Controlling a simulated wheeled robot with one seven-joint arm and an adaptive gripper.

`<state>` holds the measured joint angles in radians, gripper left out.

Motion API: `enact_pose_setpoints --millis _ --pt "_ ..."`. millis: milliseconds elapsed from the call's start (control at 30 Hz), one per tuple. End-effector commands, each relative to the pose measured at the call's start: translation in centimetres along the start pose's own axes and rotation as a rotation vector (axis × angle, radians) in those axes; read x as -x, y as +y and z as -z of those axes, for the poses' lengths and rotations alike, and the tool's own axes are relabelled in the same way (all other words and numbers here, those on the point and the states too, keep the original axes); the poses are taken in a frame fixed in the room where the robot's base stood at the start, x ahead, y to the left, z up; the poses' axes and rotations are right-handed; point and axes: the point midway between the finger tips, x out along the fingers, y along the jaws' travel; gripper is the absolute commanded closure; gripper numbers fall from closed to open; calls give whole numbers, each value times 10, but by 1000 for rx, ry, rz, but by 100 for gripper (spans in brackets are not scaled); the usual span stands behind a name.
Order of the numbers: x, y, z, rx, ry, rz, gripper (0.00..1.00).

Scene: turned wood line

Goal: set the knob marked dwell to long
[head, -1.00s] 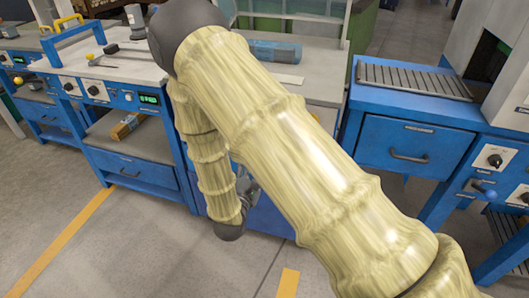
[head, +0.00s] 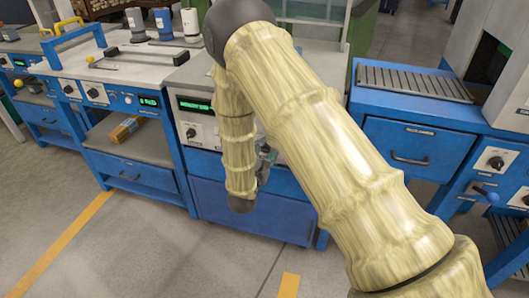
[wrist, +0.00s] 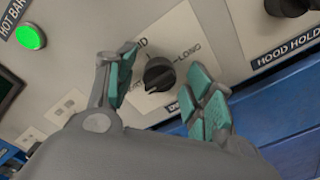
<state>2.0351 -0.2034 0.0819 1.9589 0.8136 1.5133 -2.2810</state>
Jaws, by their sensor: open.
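In the wrist view, a black knob (wrist: 159,74) sits on a pale plate with LONG printed at its right and a word ending in ID above it. The label below is mostly hidden, with only its first letters, like DW, showing. In the head view, my gripper (head: 265,163) shows partly behind my arm, in front of the blue machine; I cannot make out this knob there.
In the wrist view, a lit green button (wrist: 30,37) is at upper left and another black knob (wrist: 290,6), marked HOOD HOLD, is at upper right. In the head view, a panel knob (head: 191,132) sits below a green display (head: 195,106). Open floor lies in front.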

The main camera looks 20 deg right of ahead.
Motion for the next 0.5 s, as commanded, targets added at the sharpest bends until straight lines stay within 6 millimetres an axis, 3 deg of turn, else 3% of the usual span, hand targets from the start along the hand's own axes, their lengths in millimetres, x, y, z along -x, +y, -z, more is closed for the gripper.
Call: enact_pose_setpoints --millis 100,367,500 --pt "0 0 0 0 0 0 47" --pt "0 0 0 0 0 0 93" --pt "0 0 0 -2 0 1 93"
